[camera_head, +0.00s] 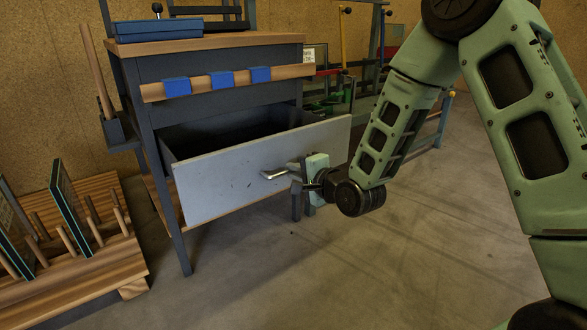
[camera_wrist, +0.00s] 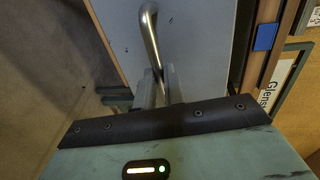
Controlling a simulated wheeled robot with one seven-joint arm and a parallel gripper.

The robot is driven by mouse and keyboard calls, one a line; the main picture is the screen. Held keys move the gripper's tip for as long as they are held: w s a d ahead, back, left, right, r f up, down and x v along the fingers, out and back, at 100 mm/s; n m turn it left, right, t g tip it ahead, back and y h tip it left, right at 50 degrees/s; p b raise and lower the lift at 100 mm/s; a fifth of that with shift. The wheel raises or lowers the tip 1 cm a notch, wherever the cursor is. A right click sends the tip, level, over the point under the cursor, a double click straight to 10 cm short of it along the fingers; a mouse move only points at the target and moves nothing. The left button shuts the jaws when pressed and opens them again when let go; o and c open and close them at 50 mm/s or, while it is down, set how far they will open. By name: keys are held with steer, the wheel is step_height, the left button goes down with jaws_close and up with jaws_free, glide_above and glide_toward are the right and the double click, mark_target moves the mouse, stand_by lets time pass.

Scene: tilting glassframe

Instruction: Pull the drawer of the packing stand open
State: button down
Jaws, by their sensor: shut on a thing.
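The packing stand (camera_head: 215,47) has a wooden top and dark legs. Its drawer (camera_head: 225,180) has a grey front and stands pulled out, with its dark inside showing behind the front. The metal bar handle (camera_head: 275,174) sits on the drawer front; it also shows in the wrist view (camera_wrist: 149,35). My gripper (camera_head: 293,178) is at the right end of the handle and is shut on it. In the wrist view, my gripper's fingers (camera_wrist: 160,88) close around the lower part of the handle; the exact contact is partly hidden.
A wooden rack (camera_head: 100,270) with pegs and upright panels stands at the left. A blue tray (camera_head: 158,30) lies on the stand's top. Coloured frames (camera_head: 375,60) stand behind at the right. The floor (camera_head: 330,270) in front of the drawer is clear.

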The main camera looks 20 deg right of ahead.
steer(key=shift+s, duration=0.1)
steer(key=c, duration=1.5)
jaws_free()
steer(key=p+v, duration=1.7)
steer(key=p, duration=0.3)
steer(key=shift+s, duration=0.2)
steer(key=shift+d, duration=0.1)
